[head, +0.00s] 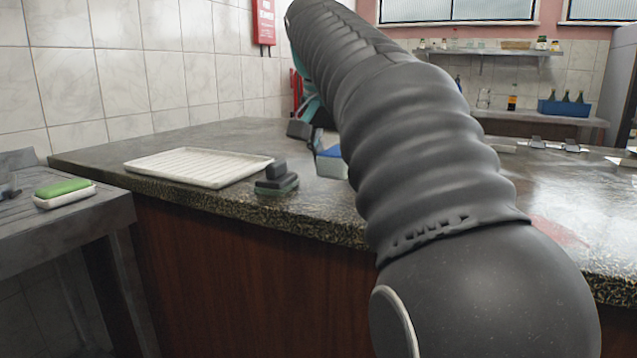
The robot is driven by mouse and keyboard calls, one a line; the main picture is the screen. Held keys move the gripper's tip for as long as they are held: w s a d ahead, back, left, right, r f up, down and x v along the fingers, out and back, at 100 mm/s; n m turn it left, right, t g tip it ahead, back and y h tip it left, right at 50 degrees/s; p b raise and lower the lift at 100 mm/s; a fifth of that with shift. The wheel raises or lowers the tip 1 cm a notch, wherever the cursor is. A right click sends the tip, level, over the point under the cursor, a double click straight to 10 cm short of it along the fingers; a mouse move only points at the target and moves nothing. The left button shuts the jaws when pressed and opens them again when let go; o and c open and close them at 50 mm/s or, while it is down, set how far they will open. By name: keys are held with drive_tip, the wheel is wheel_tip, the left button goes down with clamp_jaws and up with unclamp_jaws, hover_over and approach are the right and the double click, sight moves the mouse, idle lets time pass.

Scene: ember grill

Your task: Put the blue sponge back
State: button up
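A block with a blue top and pale grey sides (332,163) rests on the dark counter, and it looks like the blue sponge. My arm hides its right part. My gripper (308,134) is at the far end of my arm, just behind and left of the blue block in the picture. Only dark finger parts and some teal of it show. Whether it touches the block, or is open or shut, I cannot tell.
On the counter (330,222) are a white ribbed tray (198,168) and a dark handled block with a greenish base (277,180). A green sponge (62,187) sits on a white dish (66,199) on the lower left bench. A blue crate (563,108) holds bottles at the back.

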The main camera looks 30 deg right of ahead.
sight(332, 200)
drive_tip(key=shift+w+f, duration=0.4)
drive_tip(key=shift+w, duration=0.35)
drive_tip(key=shift+f+b, duration=0.5)
drive_tip(key=shift+f, duration=1.55)
drive_tip(key=shift+f, duration=0.15)
drive_tip(key=o, duration=1.1)
drive_tip(key=shift+r, duration=0.3)
drive_tip(key=p+v, duration=0.1)
drive_tip(key=v, duration=1)
drive_tip(key=shift+s+a+r, duration=0.1)
drive_tip(key=shift+a+r, duration=0.05)
drive_tip(key=shift+r, duration=0.2)
